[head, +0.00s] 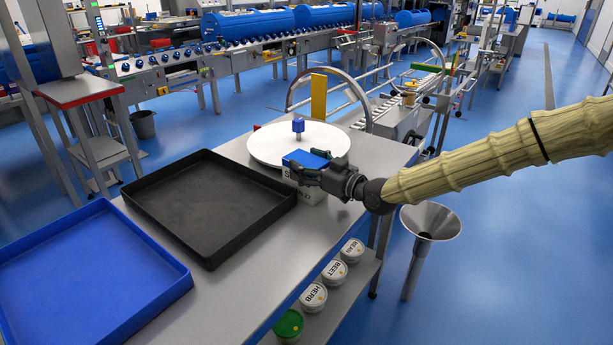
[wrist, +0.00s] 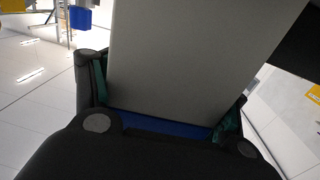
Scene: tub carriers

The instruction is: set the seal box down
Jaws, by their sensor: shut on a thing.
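The seal box (head: 306,158) has a blue top and a white lower side with partly hidden lettering. In the head view it is at the table's right part, between the black tray and the round white plate. My gripper (head: 313,174) is shut on it, coming in from the right and covering part of it. In the wrist view the box is a large pale grey face (wrist: 190,55) between the fingers, with a blue strip at its lower end. I cannot tell whether its underside touches the grey table (head: 225,300).
A black tray (head: 168,235) and a blue tray (head: 95,310) stand empty to the left. The round white plate (head: 270,148) behind bears a small blue knob-like piece (head: 298,125). Labelled tubs (head: 334,272) sit on a lower shelf. A metal funnel (head: 430,222) stands right of the table.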

